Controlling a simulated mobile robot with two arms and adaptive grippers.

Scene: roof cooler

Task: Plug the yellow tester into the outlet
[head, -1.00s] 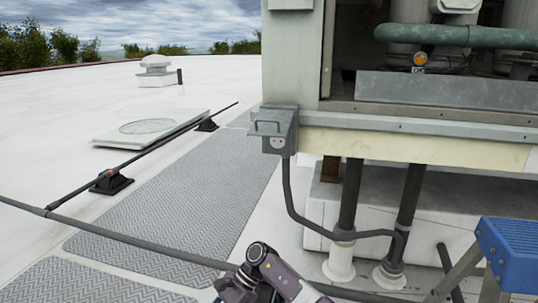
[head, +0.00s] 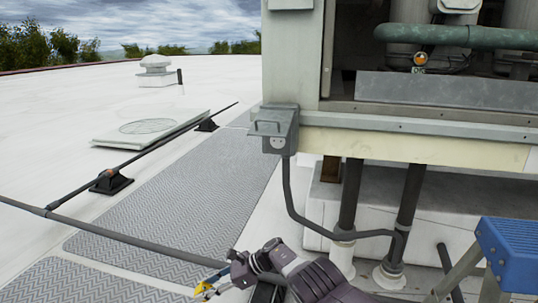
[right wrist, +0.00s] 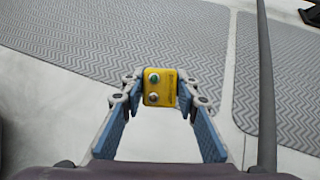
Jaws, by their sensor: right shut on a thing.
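The yellow tester (right wrist: 158,87) is between the fingertips of my right gripper (right wrist: 160,90), which is shut on it. In the right wrist view two round spots show on its face. In the head view my right gripper (head: 212,283) is low in the middle, and a bit of yellow shows at its tips. The outlet (head: 278,144) is in a grey box with a raised cover at the corner of the cooler housing, above and to the right of the gripper and well apart from it. My left gripper is not in view.
A grey conduit (head: 290,195) runs down from the outlet box. A long dark pipe (head: 120,237) crosses the roof at left, near my arm. Textured walkway mats (head: 180,190) lie on the white roof. A blue stool (head: 510,250) stands at the right.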

